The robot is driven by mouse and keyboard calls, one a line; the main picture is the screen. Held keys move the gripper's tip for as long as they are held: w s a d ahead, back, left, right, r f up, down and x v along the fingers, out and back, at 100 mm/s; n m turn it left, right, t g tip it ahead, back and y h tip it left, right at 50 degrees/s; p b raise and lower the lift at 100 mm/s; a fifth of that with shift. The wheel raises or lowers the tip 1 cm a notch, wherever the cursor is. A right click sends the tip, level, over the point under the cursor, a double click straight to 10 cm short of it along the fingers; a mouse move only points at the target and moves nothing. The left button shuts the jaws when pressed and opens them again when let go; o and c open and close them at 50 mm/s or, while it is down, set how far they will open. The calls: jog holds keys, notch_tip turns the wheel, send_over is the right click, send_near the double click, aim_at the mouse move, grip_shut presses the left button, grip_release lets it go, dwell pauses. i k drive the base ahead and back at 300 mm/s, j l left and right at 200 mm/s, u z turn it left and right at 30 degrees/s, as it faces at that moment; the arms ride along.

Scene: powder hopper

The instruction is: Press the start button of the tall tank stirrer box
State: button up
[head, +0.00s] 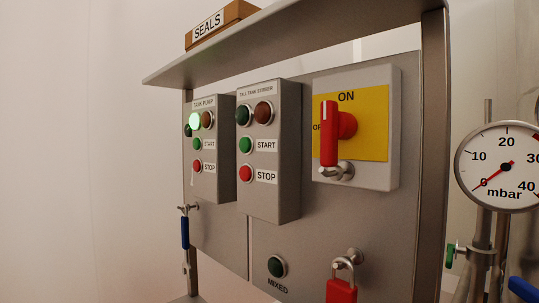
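The tall tank stirrer box (267,200) is a grey box on the upright panel, in the middle of the head view. Its green start button (245,145) sits beside a START label, above a red stop button (245,173) with a STOP label. At its top are a dark green lamp (243,115) and a brownish lamp (263,112); neither looks lit. Nothing covers the start button. My gripper is not in view.
To the left is the tank pump box (212,188) with a lit green lamp (195,121). To the right, a red rotary handle (329,135) stands upright at ON. A shelf (300,38) overhangs above. A red padlock (341,290) hangs below; a gauge (500,165) stands right.

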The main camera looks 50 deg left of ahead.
aim_at(245, 143)
jog(key=u, duration=1.3)
